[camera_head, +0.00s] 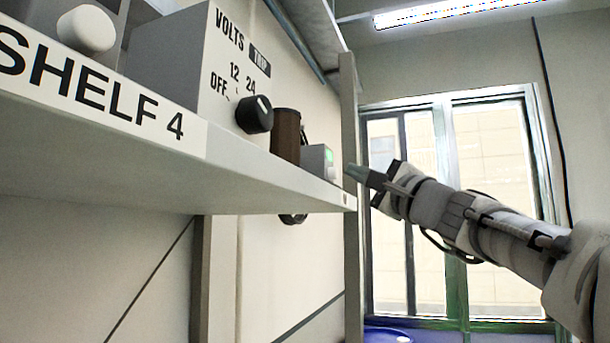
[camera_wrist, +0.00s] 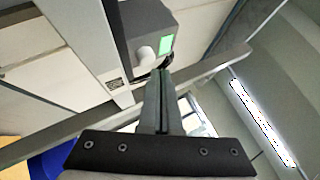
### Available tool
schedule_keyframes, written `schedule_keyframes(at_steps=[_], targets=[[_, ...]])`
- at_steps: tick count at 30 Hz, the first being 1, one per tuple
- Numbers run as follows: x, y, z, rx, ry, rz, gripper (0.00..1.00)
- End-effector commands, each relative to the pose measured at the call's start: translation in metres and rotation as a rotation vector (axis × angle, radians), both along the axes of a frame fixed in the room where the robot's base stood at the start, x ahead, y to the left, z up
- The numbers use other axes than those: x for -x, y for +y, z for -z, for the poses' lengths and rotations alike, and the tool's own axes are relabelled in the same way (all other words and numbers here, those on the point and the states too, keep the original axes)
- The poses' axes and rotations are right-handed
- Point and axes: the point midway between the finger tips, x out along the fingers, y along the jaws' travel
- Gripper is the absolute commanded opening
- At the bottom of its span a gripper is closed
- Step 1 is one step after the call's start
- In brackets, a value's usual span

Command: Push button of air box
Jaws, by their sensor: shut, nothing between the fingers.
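The air box is likely the small grey box (camera_head: 314,158) near the far end of the shelf. It has a lit green panel (camera_head: 328,155) and a pale round button (camera_head: 332,173). In the wrist view the grey box (camera_wrist: 140,22) is at the top, with the white button (camera_wrist: 146,54) left of the green panel (camera_wrist: 166,43). My gripper (camera_head: 352,171) is shut and empty, its tips just right of the button in the head view. In the wrist view the fingertips (camera_wrist: 162,74) are just below and right of the button; I cannot tell whether they touch it.
The shelf labelled SHELF 4 (camera_head: 255,176) runs along the left. On it are a box with a black dial (camera_head: 254,115) and a brown cylinder (camera_head: 286,136). A vertical post (camera_head: 350,100) stands beyond the shelf end. A blue drum (camera_wrist: 48,164) is below.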

Motion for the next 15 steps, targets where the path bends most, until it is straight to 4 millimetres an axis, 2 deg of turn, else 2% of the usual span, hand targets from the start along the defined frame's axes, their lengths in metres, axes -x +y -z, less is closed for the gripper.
schedule_keyframes(at_steps=[15], targets=[[-0.0034, 0.0083, -0.0001, 0.000, 0.000, 0.000, 0.00]])
